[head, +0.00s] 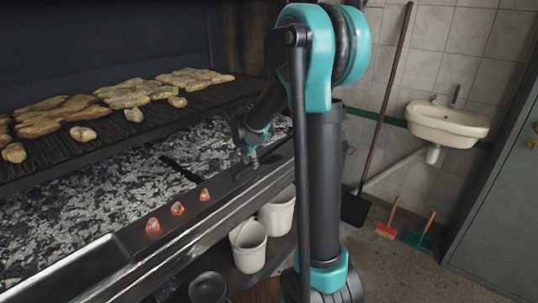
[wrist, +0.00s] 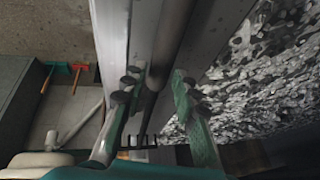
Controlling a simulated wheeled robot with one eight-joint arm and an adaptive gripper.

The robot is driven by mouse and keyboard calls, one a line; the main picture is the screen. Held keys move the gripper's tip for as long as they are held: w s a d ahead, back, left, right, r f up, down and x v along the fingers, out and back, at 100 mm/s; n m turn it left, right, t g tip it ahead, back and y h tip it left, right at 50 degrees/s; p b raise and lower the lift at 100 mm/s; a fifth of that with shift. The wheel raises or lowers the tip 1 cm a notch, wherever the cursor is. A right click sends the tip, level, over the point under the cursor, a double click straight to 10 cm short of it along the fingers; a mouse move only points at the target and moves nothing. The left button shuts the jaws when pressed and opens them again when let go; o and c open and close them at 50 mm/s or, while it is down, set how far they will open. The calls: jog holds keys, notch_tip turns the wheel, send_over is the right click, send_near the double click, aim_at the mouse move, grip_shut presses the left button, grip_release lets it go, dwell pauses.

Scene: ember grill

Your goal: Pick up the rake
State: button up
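The rake shows in the wrist view as a long dark rod (wrist: 170,48) with a short toothed head (wrist: 139,142) near the bottom of the picture. It lies along the metal ledge at the grill's front. My gripper (wrist: 158,76) is open, with one green finger on each side of the rod and gaps visible between. It holds nothing. In the head view my gripper (head: 250,156) is low over the front ledge, partly behind my arm. The rake is hard to make out there.
Ash and coals (head: 90,185) fill the grill bed, under a grate (head: 100,130) with food. Small red-orange pieces (head: 177,208) sit on the ledge. White buckets (head: 248,246) stand below.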

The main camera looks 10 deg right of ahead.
jog(key=shift+x, duration=0.95)
grip_shut()
